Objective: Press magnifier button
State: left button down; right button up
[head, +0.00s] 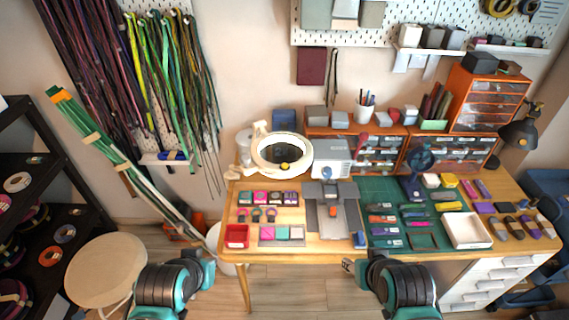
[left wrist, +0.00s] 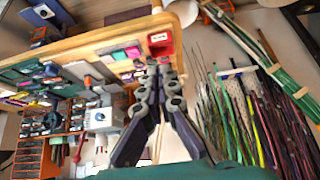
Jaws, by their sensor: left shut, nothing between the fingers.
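The magnifier (head: 264,166) is a white ring with a dark lens, standing at the back left of the wooden desk (head: 228,213). A small yellow button (head: 285,166) shows on the front of its ring. My left gripper (head: 207,262) is low, in front of the desk's left end and well apart from the magnifier. In the left wrist view its fingers (left wrist: 157,68) meet at the tips with nothing between them. The magnifier is not clearly visible there; the fingers cover much of the middle. My right gripper (head: 350,265) is small and partly hidden by its arm, at the desk's front edge.
A red tray (head: 236,236), colored cards and a grey device (head: 333,216) lie in front of the magnifier. A white machine (head: 331,157) stands right of it. A round stool (head: 106,270) and hanging cords (head: 178,75) are at left.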

pick_arm(q)
jog(key=shift+r, duration=0.1)
notch_tip(320, 180, up, 27)
jog(key=g+h+p, duration=0.1)
jog(key=h+p, duration=0.6)
jog(key=p, duration=1.8)
send_over(282, 166)
jog(key=shift+f+m, duration=0.2)
jog(key=shift+m, duration=0.2)
notch_tip(282, 166, down, 9)
jog(key=b, duration=0.6)
jog(key=shift+r+b, duration=0.1)
jog(key=shift+b, duration=0.25)
jog(key=shift+f+b, duration=0.4)
